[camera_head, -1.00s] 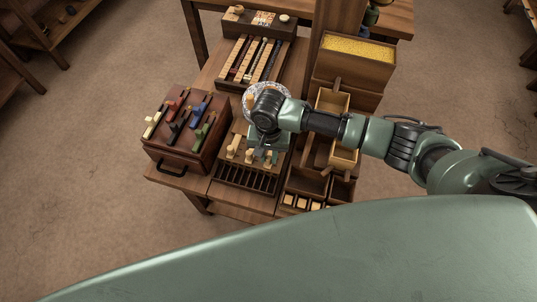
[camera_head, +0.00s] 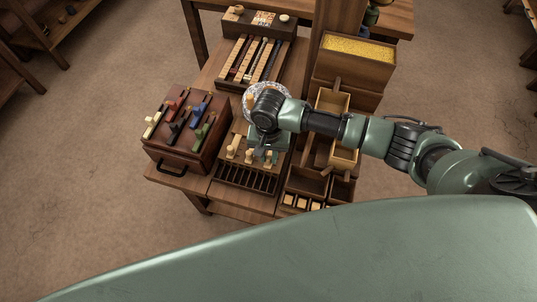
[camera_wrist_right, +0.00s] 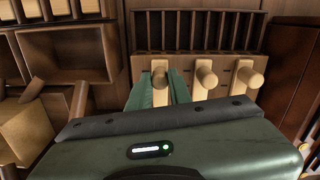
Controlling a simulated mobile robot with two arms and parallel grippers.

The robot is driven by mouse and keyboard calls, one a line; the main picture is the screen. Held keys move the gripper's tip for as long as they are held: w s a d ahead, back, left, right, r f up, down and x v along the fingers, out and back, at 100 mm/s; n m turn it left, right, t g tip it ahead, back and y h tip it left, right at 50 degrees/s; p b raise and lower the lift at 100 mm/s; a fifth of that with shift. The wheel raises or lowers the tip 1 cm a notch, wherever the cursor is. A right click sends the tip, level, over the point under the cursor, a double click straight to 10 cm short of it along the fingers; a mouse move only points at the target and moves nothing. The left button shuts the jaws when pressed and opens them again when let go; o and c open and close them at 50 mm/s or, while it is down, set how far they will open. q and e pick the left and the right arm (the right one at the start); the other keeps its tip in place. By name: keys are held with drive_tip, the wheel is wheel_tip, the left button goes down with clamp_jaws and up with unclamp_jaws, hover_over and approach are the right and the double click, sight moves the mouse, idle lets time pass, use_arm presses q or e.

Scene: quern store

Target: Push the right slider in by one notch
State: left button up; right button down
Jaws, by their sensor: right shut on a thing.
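The slider unit (camera_head: 228,172) has three pale wooden sliders with round pegs in front of a row of dark slots. My right gripper (camera_head: 267,153) is over the right slider in the head view. The right wrist view faces the other way, so the right slider (camera_wrist_right: 160,76) is leftmost there. My right gripper (camera_wrist_right: 161,90) is shut on its peg, with one green finger on each side. The middle slider (camera_wrist_right: 206,78) and the left slider (camera_wrist_right: 246,80) stand free beside it. My left gripper is not in view.
A brown box with coloured levers (camera_head: 182,125) stands left of the slider unit. Wooden trays (camera_head: 310,180) lie close on the right, and a bin of yellow grain (camera_head: 358,48) stands behind them. A rack of long strips (camera_head: 254,62) is at the back.

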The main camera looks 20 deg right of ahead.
drive_tip(key=shift+w+d+r+p, duration=0.2)
drive_tip(key=shift+w+d+p, duration=0.35)
drive_tip(key=shift+w, duration=0.15)
drive_tip(key=shift+w+d+f, duration=0.2)
drive_tip(key=shift+w, duration=0.2)
drive_tip(key=c, duration=1.3)
unclamp_jaws()
drive_tip(key=shift+s, duration=0.1)
wheel_tip(320, 180, up, 8)
drive_tip(key=shift+f, duration=0.1)
